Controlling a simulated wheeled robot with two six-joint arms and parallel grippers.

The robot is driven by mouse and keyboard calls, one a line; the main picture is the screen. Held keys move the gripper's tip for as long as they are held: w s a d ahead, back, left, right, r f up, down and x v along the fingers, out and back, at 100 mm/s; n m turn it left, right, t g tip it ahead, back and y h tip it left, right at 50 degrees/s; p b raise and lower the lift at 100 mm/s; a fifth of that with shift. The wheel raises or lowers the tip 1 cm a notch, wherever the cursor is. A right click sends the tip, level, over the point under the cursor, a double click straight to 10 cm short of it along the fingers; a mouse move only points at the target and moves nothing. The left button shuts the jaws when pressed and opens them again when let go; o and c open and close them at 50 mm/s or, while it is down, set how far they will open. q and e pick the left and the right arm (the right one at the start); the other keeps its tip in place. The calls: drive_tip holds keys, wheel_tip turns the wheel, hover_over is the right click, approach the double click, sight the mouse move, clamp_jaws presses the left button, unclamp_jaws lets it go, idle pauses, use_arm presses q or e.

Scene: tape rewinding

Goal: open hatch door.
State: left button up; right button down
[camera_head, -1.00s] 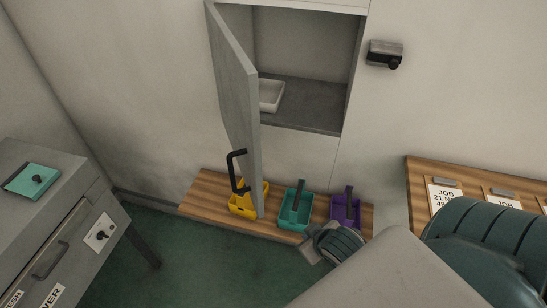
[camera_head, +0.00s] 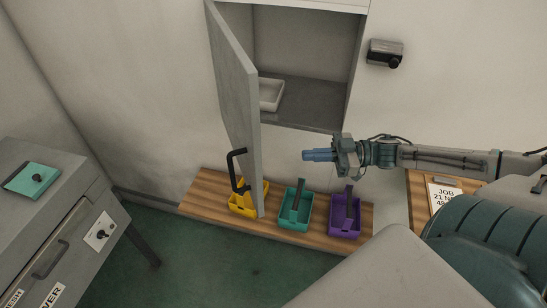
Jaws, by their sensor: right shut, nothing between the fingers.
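The hatch door (camera_head: 233,90) is a grey panel hinged on the left of the wall opening, and it stands swung wide open toward me. Its black handle (camera_head: 237,172) is on the door's lower part. The hatch compartment (camera_head: 305,50) is open to view, with a white tray (camera_head: 271,94) inside on its floor. My right gripper (camera_head: 305,155) comes in from the right, below the opening, with blue fingers pointing left. It is shut and empty, apart from the door and its handle. My left gripper is not in view.
A wooden shelf (camera_head: 205,192) below the hatch carries a yellow bin (camera_head: 241,208), a teal bin (camera_head: 289,218) and a purple bin (camera_head: 345,222). A grey cabinet (camera_head: 75,195) stands at left. A dark device (camera_head: 385,52) is on the wall. A job board (camera_head: 418,190) is at right.

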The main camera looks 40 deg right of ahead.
wheel_tip(320, 180, up, 4)
drive_tip(key=s+d+n+g+y, duration=0.2)
drive_tip(key=n+g, duration=0.1)
drive_tip(key=g, duration=0.2)
drive_tip(key=b+x, duration=0.4)
drive_tip(key=x, duration=1)
drive_tip(key=shift+s+r+b, duration=0.25)
drive_tip(key=shift+r+b, duration=0.05)
drive_tip(key=shift+r, duration=0.2)
drive_tip(key=shift+a, duration=0.1)
